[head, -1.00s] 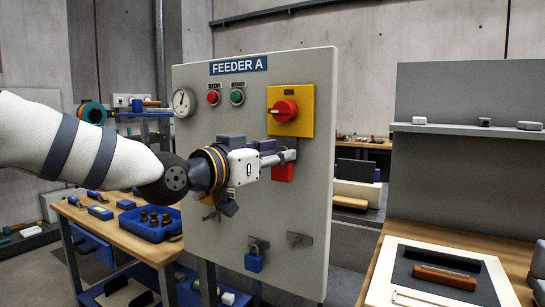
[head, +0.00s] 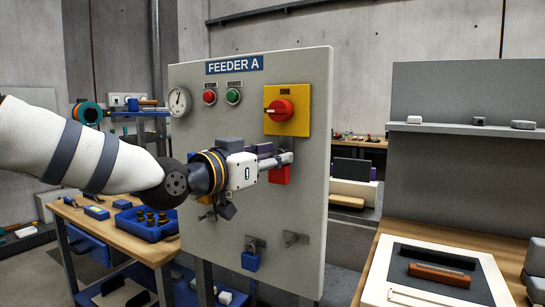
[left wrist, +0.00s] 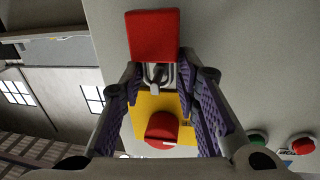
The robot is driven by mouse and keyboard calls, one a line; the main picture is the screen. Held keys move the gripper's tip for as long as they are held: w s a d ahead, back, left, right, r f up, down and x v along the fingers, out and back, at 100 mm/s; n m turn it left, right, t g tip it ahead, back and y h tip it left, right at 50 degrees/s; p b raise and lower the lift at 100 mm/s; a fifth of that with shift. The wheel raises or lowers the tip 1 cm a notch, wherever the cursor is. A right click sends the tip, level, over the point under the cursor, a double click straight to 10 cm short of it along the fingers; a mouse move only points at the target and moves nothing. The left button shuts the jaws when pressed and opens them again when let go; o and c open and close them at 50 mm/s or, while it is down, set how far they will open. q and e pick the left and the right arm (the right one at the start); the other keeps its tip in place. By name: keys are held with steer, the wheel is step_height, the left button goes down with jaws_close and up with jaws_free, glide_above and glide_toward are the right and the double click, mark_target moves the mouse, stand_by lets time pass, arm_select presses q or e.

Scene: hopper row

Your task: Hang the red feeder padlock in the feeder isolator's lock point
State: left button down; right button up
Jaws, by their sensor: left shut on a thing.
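The red padlock (head: 280,174) is held by my left gripper (head: 284,159), just below the feeder isolator. In the left wrist view the red body (left wrist: 152,36) and grey shackle (left wrist: 160,75) show at the fingertips of the left gripper (left wrist: 166,78). The isolator is a yellow plate (head: 271,126) with a red rotary knob (head: 280,111), marked ON. It also shows behind the fingers in the left wrist view (left wrist: 145,103). The lock point is hidden or too small to make out, so I cannot tell whether the shackle touches it. My right gripper is out of view.
The grey FEEDER A panel (head: 200,250) carries stop (head: 210,97) and start (head: 233,96) buttons and a gauge (head: 179,101). A blue padlock (head: 250,261) hangs low on it. A workbench with a blue tray (head: 150,232) is at left; a bench with a white-framed tray (head: 395,297) is at right.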

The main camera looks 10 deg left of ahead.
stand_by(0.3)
arm_select(q)
steer(key=c, duration=1.1)
jaws_free()
steer(key=shift+v, duration=6)
